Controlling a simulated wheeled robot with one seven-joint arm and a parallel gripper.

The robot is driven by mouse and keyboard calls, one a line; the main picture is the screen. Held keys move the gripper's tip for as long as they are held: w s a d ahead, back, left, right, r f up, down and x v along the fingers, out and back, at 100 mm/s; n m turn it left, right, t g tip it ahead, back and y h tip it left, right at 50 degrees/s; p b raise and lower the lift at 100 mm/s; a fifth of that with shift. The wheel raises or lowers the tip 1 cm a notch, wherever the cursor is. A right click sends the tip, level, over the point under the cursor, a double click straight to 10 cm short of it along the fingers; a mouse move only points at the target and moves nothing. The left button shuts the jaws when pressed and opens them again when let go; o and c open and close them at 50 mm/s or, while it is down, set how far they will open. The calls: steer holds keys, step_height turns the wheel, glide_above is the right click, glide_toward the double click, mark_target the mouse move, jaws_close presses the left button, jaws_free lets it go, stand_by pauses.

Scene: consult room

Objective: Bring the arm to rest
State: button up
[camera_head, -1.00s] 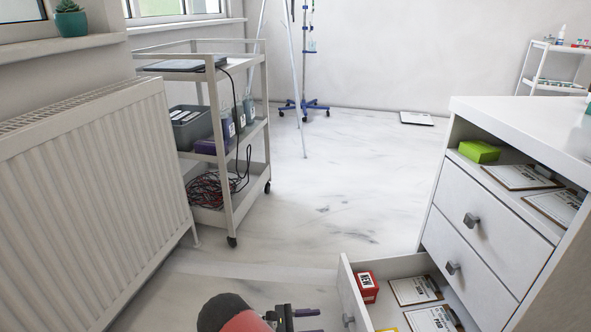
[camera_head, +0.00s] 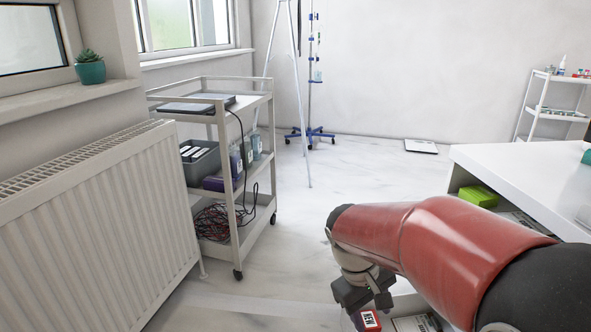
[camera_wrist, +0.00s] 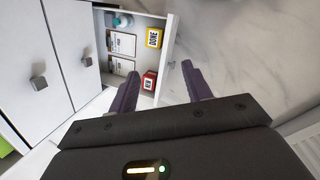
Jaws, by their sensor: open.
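My arm shows in the head view as a red and black link reaching in from the lower right. My gripper (camera_head: 364,292) hangs at its end, low over the open drawer's area. In the wrist view my gripper (camera_wrist: 160,75) is open, with two dark purple fingers apart and nothing between them. Beyond the fingers is the open drawer (camera_wrist: 170,45), holding a red box (camera_wrist: 149,80), a yellow box (camera_wrist: 154,38) and clipboards (camera_wrist: 122,43). The red box also shows below the gripper in the head view (camera_head: 371,320). My arm hides most of the drawer and cabinet there.
The white cabinet (camera_head: 500,160) stands at the right, with a green box (camera_head: 478,196) in its open shelf. A radiator (camera_head: 95,225) and a trolley (camera_head: 225,130) with hanging cables line the left. Pale floor (camera_head: 300,230) is free between trolley and cabinet.

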steer(key=s+r+m+t+y+p, duration=0.3)
steer(key=s+r+m+t, duration=0.2)
steer(key=s+r, duration=0.6)
steer(key=shift+s+d+r+m+t+p, duration=0.2)
steer(key=shift+s+d+m+t+p, duration=0.15)
steer(key=shift+s+t, duration=0.4)
